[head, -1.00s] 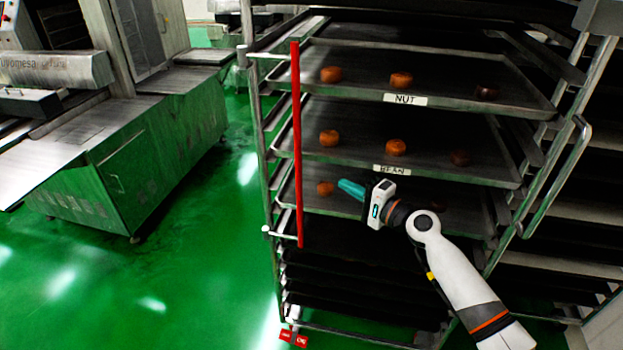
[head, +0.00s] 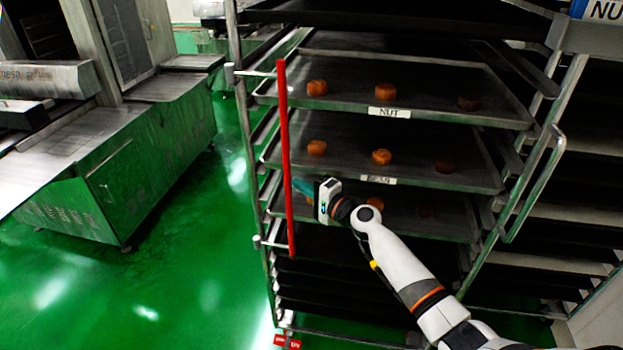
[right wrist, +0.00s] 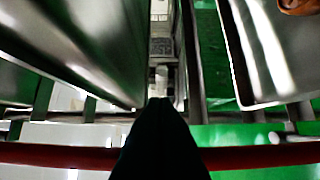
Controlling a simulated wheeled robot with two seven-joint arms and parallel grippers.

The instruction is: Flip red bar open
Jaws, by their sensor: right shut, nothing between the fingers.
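The red bar (head: 286,160) stands upright along the left front side of the tray rack, held by short metal arms at its top and bottom. My right gripper (head: 301,187) is shut and empty. In the head view its teal fingers lie just right of the bar's lower half, in front of the rack; I cannot tell whether they touch it. In the right wrist view the dark fingers (right wrist: 160,135) cover the middle of the red bar (right wrist: 60,154), which runs across on both sides of them. My left gripper is not in view.
The rack holds several trays with brown round pieces, such as the NUT tray (head: 330,91) and the BEAN tray (head: 300,160). A bent metal handle (head: 535,185) is on its right side. Green floor (head: 190,270) is open to the left, before a steel machine (head: 150,180).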

